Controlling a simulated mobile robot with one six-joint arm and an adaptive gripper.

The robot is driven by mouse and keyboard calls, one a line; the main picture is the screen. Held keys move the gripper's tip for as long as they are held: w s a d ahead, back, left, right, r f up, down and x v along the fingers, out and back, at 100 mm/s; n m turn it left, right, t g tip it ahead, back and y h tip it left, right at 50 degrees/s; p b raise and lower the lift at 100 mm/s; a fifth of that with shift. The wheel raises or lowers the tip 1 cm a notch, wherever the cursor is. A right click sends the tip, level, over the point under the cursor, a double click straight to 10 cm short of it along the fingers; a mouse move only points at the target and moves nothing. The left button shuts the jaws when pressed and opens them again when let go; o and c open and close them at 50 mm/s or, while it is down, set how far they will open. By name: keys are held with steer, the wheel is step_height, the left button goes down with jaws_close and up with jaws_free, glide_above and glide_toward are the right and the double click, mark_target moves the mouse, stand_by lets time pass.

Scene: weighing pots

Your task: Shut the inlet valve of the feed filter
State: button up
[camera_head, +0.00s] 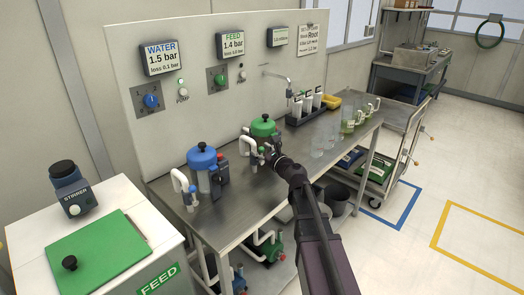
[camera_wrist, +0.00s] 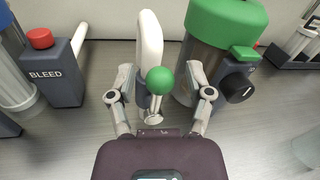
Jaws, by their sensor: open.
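The feed filter (camera_head: 263,127) has a green lid and stands on the steel bench. It also shows in the wrist view (camera_wrist: 220,30), right of centre. A valve with a green ball knob (camera_wrist: 160,80) on a short metal stem sits in front of a white pipe (camera_wrist: 150,42), left of the filter body. My gripper (camera_wrist: 161,72) is open, one finger on each side of the green knob; I cannot tell whether either touches it. In the head view my gripper (camera_head: 268,152) is at the filter's front, and my arm hides part of the pipework there.
A blue-lidded filter (camera_head: 202,157) stands left on the bench. A grey BLEED block with a red cap (camera_wrist: 52,65) is left of my gripper. A dark block with a black knob (camera_wrist: 238,87) is close on the right. Clear beakers (camera_head: 317,143) stand further right.

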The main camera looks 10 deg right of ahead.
jaws_close()
